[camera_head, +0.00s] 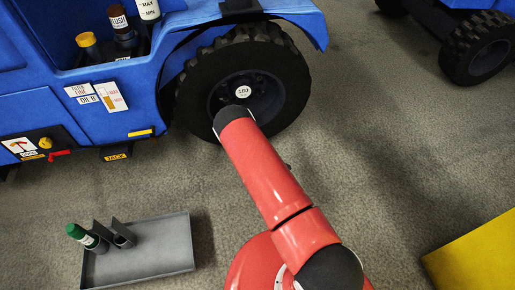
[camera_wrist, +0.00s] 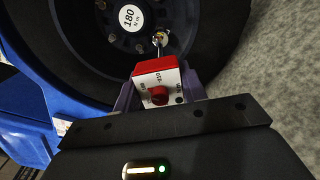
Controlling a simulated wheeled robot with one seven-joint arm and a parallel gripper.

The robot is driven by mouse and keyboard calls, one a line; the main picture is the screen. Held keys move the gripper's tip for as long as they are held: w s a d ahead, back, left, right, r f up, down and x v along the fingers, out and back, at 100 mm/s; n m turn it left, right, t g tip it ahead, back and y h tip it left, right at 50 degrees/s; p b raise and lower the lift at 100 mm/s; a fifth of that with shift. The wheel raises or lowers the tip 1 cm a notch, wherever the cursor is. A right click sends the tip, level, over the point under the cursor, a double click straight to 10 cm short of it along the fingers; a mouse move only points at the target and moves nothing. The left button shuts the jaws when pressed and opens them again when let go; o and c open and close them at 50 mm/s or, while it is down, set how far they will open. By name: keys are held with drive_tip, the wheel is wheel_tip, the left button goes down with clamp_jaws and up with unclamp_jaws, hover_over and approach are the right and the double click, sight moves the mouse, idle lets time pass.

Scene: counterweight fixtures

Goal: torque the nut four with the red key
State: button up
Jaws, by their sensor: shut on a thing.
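The red key (camera_wrist: 157,68), a red block with a white marked face and a red knob, is held between the two jaws of my gripper (camera_wrist: 158,92) in the wrist view. Its thin metal shaft points up to a shiny nut position (camera_wrist: 161,38) on the wheel hub, right of and below the white "180 N·m" cap (camera_wrist: 130,17). The shaft tip overlaps that nut; I cannot tell whether it is fully seated. Nut numbers are not readable. In the head view my arm covers the gripper and key, in front of the wheel (camera_head: 286,72).
The blue vehicle (camera_head: 150,105) carries bottles (camera_head: 118,22) in a recess and a "JACK" label (camera_head: 116,155) low down. A grey tray (camera_head: 150,262) with a green-capped bottle (camera_head: 84,236) lies on the floor. A yellow block (camera_head: 480,255) is at right. Floor between is clear.

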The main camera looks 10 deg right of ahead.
drive_tip(key=shift+w+b, duration=0.35)
drive_tip(key=shift+w, duration=2.15)
drive_tip(key=shift+w+b, duration=1.3)
drive_tip(key=shift+w, duration=0.5)
drive_tip(key=m+b, duration=0.2)
drive_tip(key=m, duration=0.2)
drive_tip(key=shift+f, duration=0.15)
drive_tip(key=shift+m+b, duration=0.4)
drive_tip(key=shift+m, duration=1)
